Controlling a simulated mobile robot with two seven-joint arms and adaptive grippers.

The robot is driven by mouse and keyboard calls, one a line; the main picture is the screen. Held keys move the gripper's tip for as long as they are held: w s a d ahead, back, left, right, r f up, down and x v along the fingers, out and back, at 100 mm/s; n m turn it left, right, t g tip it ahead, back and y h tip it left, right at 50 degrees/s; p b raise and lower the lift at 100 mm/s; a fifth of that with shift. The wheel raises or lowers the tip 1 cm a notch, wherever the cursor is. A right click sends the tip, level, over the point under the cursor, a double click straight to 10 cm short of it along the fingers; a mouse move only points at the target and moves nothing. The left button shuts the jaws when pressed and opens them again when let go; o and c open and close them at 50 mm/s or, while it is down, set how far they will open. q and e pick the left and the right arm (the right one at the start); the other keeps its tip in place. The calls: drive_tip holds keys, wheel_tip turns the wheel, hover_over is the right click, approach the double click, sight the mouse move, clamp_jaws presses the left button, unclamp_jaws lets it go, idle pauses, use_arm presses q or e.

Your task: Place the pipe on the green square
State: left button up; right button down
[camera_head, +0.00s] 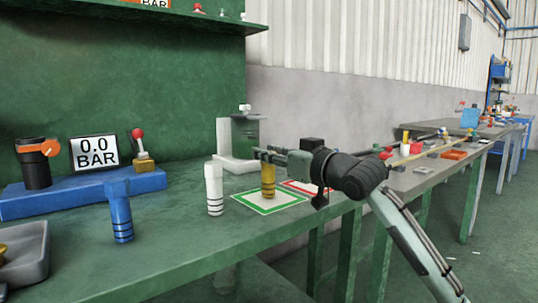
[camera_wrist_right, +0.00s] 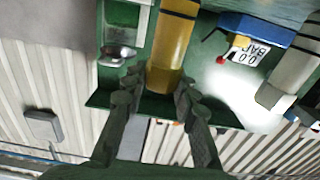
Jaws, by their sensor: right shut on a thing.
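A yellow pipe (camera_head: 268,182) with dark bands stands upright within the outline of the green square (camera_head: 262,209) on the bench. I cannot tell whether its lower end touches the surface. My right gripper (camera_head: 266,155) comes in from the right and is shut on the pipe's upper part. In the right wrist view the yellow pipe (camera_wrist_right: 174,45) sits between the two fingers (camera_wrist_right: 157,88). A white pipe (camera_head: 214,190) stands just left of the square, and a blue pipe (camera_head: 120,212) stands farther left. My left gripper is not in view.
A red-outlined square (camera_head: 298,187) lies right of the green one, partly behind my arm. A grey-white stand (camera_head: 225,145) is behind. A blue base (camera_head: 85,197) carries a "0.0 BAR" display (camera_head: 94,152). A grey tray (camera_head: 30,262) is at front left.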

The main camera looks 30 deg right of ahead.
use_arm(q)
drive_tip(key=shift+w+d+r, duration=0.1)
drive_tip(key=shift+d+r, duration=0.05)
use_arm(e)
drive_tip(key=c, duration=1.2)
unclamp_jaws()
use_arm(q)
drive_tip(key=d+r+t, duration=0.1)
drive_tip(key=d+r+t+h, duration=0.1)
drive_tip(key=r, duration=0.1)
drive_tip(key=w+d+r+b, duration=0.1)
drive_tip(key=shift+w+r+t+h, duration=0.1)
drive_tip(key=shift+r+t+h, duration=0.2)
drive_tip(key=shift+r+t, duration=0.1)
use_arm(e)
drive_tip(key=s, duration=1.2)
drive_tip(key=shift+d, duration=0.45)
